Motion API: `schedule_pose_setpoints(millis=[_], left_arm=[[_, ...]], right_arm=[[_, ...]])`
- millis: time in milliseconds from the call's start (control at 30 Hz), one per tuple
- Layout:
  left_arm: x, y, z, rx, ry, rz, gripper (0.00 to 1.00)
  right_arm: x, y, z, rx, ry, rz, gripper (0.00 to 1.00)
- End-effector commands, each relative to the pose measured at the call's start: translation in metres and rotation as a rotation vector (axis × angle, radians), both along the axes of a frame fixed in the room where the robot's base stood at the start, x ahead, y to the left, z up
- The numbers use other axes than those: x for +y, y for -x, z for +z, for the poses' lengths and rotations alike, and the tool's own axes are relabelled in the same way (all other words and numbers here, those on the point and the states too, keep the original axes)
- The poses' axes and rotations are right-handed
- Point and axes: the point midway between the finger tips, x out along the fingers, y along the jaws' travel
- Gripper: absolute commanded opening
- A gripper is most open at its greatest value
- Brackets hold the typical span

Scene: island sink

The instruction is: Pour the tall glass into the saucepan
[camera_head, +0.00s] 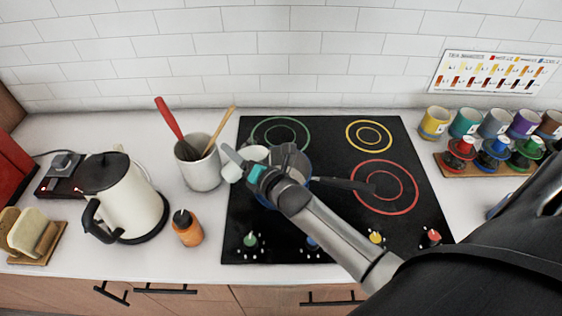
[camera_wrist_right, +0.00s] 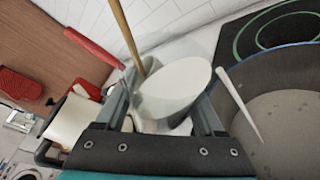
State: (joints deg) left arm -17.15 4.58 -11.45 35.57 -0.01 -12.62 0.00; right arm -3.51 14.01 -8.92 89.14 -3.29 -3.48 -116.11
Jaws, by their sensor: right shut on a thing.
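My right gripper (camera_head: 244,166) is shut on the tall glass (camera_head: 256,154), above the left part of the cooktop. In the right wrist view the glass (camera_wrist_right: 170,105) sits between the fingers (camera_wrist_right: 168,112), with a pale oval top, and looks tilted towards the saucepan. The saucepan (camera_wrist_right: 282,120) is grey inside with a blue rim. A thin white streak (camera_wrist_right: 240,105) runs from near the glass's rim across the pan; I cannot tell if it is liquid. In the head view my gripper partly hides the saucepan (camera_head: 289,160); its dark handle (camera_head: 343,184) points right. My left gripper is not in view.
A utensil crock (camera_head: 200,172) stands just left of the cooktop (camera_head: 330,135). An orange bottle (camera_head: 187,228), a kettle (camera_head: 130,205) and a bread board (camera_head: 45,250) are further left. Mugs (camera_head: 465,122) and a rack of coloured pieces (camera_head: 490,168) stand at the right.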

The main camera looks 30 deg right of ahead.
Motion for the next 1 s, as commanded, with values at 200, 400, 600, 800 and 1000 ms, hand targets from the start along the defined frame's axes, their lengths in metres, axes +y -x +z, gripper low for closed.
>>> schedule_pose_setpoints(millis=[200, 400, 600, 800, 1000], left_arm=[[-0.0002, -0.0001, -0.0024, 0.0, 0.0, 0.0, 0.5], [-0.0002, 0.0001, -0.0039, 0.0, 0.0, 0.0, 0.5], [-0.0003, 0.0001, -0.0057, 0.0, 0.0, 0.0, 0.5], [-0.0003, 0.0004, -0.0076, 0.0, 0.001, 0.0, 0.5], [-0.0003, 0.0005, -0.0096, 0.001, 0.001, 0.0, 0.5]], right_arm=[[0.0002, -0.0002, 0.0021, -0.009, -0.026, 0.0, 0.03], [0.0005, -0.0003, 0.0036, -0.014, -0.049, 0.0, 0.03], [0.0009, -0.0004, 0.0051, -0.02, -0.072, 0.001, 0.03], [0.0012, -0.0005, 0.007, -0.026, -0.097, 0.0, 0.03], [0.0015, -0.0006, 0.0086, -0.032, -0.12, 0.0, 0.03]])
